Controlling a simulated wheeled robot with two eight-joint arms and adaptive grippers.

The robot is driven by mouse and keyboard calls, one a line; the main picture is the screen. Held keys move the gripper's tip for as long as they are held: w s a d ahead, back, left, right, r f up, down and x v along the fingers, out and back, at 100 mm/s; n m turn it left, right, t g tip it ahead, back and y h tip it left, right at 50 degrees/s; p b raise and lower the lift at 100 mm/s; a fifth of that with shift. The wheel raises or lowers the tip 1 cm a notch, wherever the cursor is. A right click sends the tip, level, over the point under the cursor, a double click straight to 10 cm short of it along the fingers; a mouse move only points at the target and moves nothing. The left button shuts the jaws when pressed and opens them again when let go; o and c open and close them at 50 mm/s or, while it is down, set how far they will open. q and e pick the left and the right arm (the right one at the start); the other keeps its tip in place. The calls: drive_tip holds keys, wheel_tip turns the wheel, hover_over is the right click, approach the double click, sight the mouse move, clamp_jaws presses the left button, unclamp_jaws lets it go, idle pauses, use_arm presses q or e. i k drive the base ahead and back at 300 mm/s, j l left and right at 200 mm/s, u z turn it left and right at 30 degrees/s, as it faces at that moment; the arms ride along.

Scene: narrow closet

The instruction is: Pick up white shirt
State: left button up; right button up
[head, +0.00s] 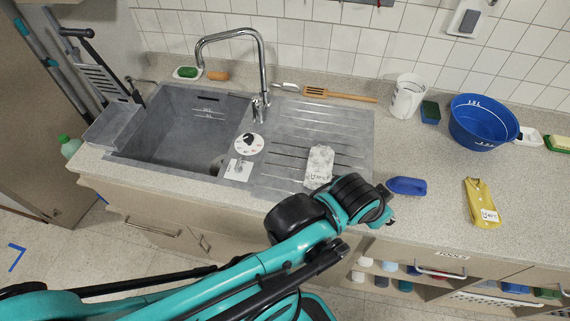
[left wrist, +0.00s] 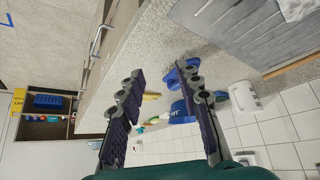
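The white shirt (head: 319,165), a small folded piece with a printed label, lies on the grey ridged drainboard right of the sink. In the left wrist view a pale grey-white piece at the top right corner (left wrist: 296,8) looks like part of it. My left gripper (head: 387,205) is at the counter's front edge, right of and nearer than the shirt, apart from it. In the left wrist view its two dark fingers (left wrist: 164,85) are spread with nothing held between them. My right gripper is not in view.
A blue brush (head: 407,186) lies just right of my left gripper, and a yellow shirt (head: 482,203) farther right. A blue bowl (head: 484,123) and white cup (head: 407,96) stand behind. The faucet (head: 262,70) rises behind the sink (head: 180,125).

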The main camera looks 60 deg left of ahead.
sight(321, 158)
drive_tip(key=k+u, duration=0.2)
drive_tip(key=u, duration=1.3)
